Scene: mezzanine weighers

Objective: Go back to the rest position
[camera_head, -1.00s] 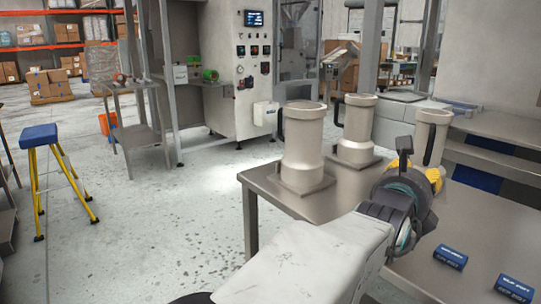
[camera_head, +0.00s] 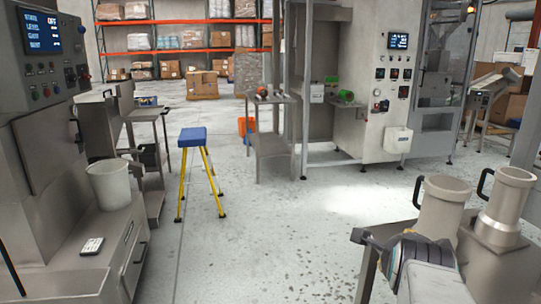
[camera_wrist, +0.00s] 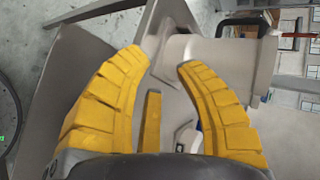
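My gripper (camera_wrist: 163,62) has yellow segmented fingers. In the wrist view the fingertips are apart with nothing between them, so it is open and empty. A beige metal canister (camera_wrist: 222,60) with a dark handle lies beyond the fingers in that view, close to the right finger; I cannot tell if they touch. In the head view my arm is at the lower right, and its fingers are hidden there. Two beige canisters, one nearer (camera_head: 440,212) and one farther right (camera_head: 505,205), stand upright on the steel table beside my arm.
A control cabinet and steel counter (camera_head: 60,235) stand at the left, with a white bucket (camera_head: 110,184) and a small keypad device (camera_head: 92,246) on it. A blue-topped yellow stool (camera_head: 193,137) stands mid-left. A packing machine (camera_head: 385,90) is behind. The grey floor between is clear.

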